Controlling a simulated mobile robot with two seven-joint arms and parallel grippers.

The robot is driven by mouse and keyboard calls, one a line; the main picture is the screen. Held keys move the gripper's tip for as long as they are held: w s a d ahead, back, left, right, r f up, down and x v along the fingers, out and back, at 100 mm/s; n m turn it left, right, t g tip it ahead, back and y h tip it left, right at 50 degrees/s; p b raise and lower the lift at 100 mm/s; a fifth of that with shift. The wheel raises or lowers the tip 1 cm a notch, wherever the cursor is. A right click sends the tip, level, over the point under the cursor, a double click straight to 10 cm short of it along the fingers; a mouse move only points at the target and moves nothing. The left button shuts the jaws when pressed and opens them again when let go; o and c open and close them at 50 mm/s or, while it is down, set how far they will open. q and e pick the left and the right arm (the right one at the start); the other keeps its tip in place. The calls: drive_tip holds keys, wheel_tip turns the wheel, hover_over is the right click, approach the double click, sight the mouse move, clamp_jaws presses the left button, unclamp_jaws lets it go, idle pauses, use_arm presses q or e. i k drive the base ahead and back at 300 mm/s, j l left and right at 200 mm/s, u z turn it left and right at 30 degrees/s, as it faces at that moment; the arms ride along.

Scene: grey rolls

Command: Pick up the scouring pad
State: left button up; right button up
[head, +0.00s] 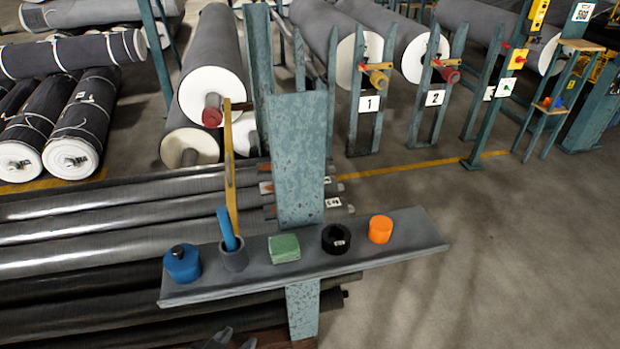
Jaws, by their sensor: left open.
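The scouring pad is a green rectangular block (284,248) lying in the middle of a narrow grey shelf (400,250). It stands between a grey cup (233,255) on its left and a black ring-shaped roll (336,239) on its right, apart from both. My left gripper (233,341) shows only in part at the bottom edge, below and left of the pad and apart from it. It is open, and I see nothing between its fingers. My right gripper is not in view.
An orange cylinder (380,229) stands toward the right. A blue-green post (298,160) rises behind the shelf. Long grey rolls (100,255) lie left.

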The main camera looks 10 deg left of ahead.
sight(284, 248)
drive_tip(key=i+l+u, duration=0.1)
drive_tip(key=l+u, duration=0.25)
drive_tip(key=l, duration=0.35)
drive_tip(key=l+u, duration=0.35)
drive_tip(key=l, duration=0.4)
